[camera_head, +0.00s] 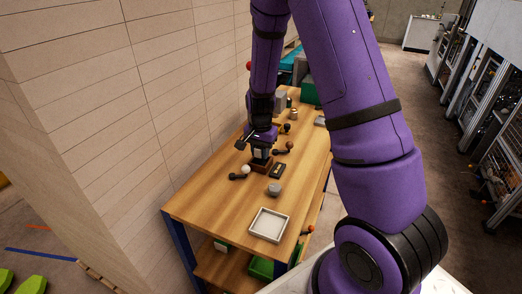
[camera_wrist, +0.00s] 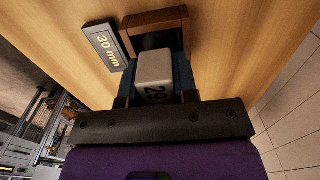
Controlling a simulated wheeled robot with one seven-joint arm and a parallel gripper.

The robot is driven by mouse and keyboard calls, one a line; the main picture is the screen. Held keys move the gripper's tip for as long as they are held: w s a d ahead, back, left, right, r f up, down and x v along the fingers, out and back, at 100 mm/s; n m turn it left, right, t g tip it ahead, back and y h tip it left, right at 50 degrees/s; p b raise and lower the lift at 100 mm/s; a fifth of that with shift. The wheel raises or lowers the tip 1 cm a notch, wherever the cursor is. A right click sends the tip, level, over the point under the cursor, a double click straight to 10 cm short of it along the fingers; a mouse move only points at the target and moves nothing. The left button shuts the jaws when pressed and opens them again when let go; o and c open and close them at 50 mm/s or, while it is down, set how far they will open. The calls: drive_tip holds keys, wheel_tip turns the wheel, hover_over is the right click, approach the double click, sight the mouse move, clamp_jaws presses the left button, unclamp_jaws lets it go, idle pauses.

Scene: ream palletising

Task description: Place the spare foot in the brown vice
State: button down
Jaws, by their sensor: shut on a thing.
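My gripper (camera_wrist: 156,88) is shut on a pale grey block (camera_wrist: 155,68) with rounded edges and dark digits on its face. I take this block for the spare foot. A dark finger lies on each side of it. The brown vice (camera_wrist: 152,18) is just beyond the block in the wrist view, and the block's far end overlaps its opening. I cannot tell whether the block touches the vice. In the head view my gripper (camera_head: 262,140) points down over the brown vice (camera_head: 261,164) on the wooden table, and the block is mostly hidden there.
A dark "30 mm" plate (camera_wrist: 104,47) lies beside the vice. Dark levers with a white ball (camera_head: 244,169) and a brown ball (camera_head: 289,145) are close by. A grey piece (camera_head: 274,190) and a white tray (camera_head: 286,221) are nearer the table's front. A wall stands left.

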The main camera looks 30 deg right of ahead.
drive_tip(key=c, duration=0.9)
unclamp_jaws()
wheel_tip(320, 180, up, 12)
drive_tip(key=r, duration=0.1)
drive_tip(key=s+a+r+n+t, duration=0.1)
drive_tip(key=s+a+r+n, duration=0.15)
drive_tip(key=s+r, duration=0.4)
drive_tip(key=s+a+r+n+t, duration=0.2)
drive_tip(key=s+r+n, duration=0.1)
drive_tip(key=s+r, duration=0.4)
drive_tip(key=shift+s+a+r+n+t, duration=0.4)
drive_tip(key=shift+s+r+n, duration=0.6)
drive_tip(key=shift+s, duration=1.2)
drive_tip(key=shift+s+a+r+n+t, duration=0.45)
drive_tip(key=shift+s+r+n, duration=0.55)
drive_tip(key=shift+s, duration=1.2)
drive_tip(key=shift+s+a+r+n+t, duration=0.4)
drive_tip(key=shift+s+r+n, duration=0.6)
drive_tip(key=shift+s, duration=1.2)
drive_tip(key=shift+a+r, duration=0.1)
drive_tip(key=shift+r, duration=0.05)
